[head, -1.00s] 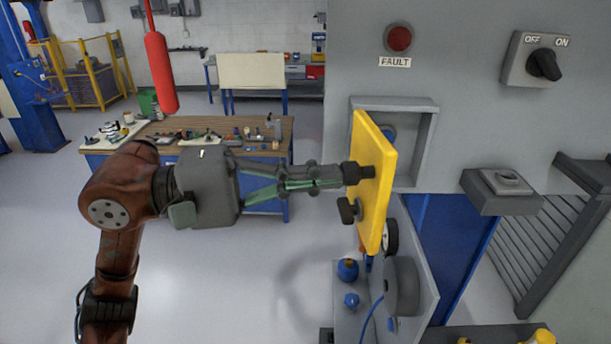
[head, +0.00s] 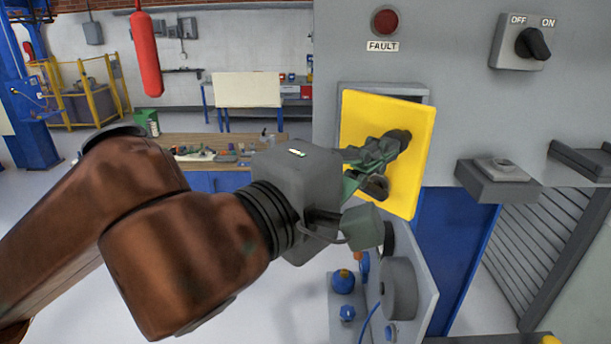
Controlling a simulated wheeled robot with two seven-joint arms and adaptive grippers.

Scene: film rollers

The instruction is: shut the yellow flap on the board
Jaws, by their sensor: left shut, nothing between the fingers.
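The yellow flap (head: 417,150) hangs in front of a framed recess on the grey board (head: 455,70). It is turned mostly toward the board and covers most of the recess; the frame's top edge (head: 385,88) shows above it. It still stands at an angle to the board. My left gripper (head: 385,155) is shut and empty, its fingers at the flap's outer face beside a dark knob (head: 399,138). A second dark knob lower on the flap is partly hidden by the fingers. I cannot tell whether the fingers touch the flap. My right gripper is not in view.
A red fault lamp (head: 386,21) and an off/on switch (head: 527,42) sit on the board above. A grey box (head: 498,180) juts out right of the flap. Below are a grey wheel (head: 399,288) and blue knobs (head: 343,281). A workbench (head: 215,180) stands behind left.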

